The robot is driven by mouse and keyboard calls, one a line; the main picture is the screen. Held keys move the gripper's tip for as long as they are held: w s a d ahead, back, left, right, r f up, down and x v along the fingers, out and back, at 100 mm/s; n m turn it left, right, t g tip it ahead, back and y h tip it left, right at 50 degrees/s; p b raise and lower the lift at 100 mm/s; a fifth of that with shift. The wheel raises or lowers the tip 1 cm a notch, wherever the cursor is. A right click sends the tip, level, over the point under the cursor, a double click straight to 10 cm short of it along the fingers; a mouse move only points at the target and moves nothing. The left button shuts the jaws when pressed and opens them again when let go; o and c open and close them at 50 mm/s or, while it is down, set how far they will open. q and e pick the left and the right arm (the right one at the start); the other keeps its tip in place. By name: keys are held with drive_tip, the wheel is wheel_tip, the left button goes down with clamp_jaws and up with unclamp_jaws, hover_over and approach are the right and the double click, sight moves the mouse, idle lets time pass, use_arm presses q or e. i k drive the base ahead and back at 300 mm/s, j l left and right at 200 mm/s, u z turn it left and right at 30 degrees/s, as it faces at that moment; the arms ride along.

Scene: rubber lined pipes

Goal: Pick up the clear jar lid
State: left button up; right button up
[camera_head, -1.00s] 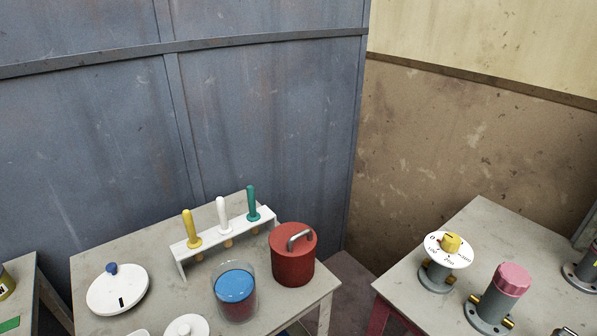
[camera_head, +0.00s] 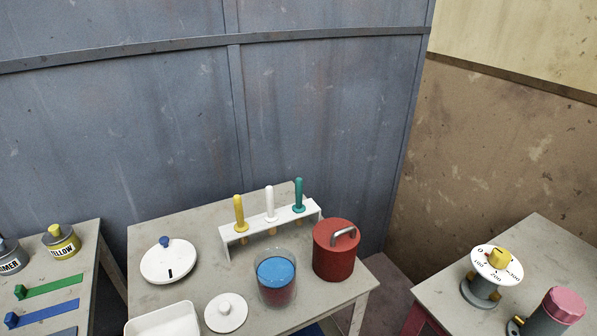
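A clear jar (camera_head: 277,292) stands on the middle table, with a blue round surface inside near its top and dark red below. No separate clear lid can be made out on it. A round white lid with a small white knob (camera_head: 226,312) lies flat on the table just left of the jar, apart from it. Neither of my grippers is in view.
A red lidded canister (camera_head: 334,250) stands close behind the jar on the right. A white rack (camera_head: 270,231) holds yellow, white and teal handled tools behind it. A white dish (camera_head: 163,322) and a round blue-knobbed device (camera_head: 169,261) are left. A dial (camera_head: 497,265) stands on the right table.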

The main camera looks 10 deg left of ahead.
sight(226, 312)
drive_tip(key=j+u, duration=0.15)
drive_tip(key=u, duration=0.2)
drive_tip(key=j+u, duration=0.2)
drive_tip(key=u, duration=0.2)
drive_tip(key=k+j, duration=0.1)
drive_tip(key=j, duration=0.25)
drive_tip(key=k+j+z, duration=0.1)
drive_tip(key=j, duration=0.25)
drive_tip(key=k+j, duration=0.15)
drive_tip(key=j, duration=0.2)
drive_tip(key=k+j, duration=0.1)
drive_tip(key=j, duration=0.25)
drive_tip(key=z, duration=0.05)
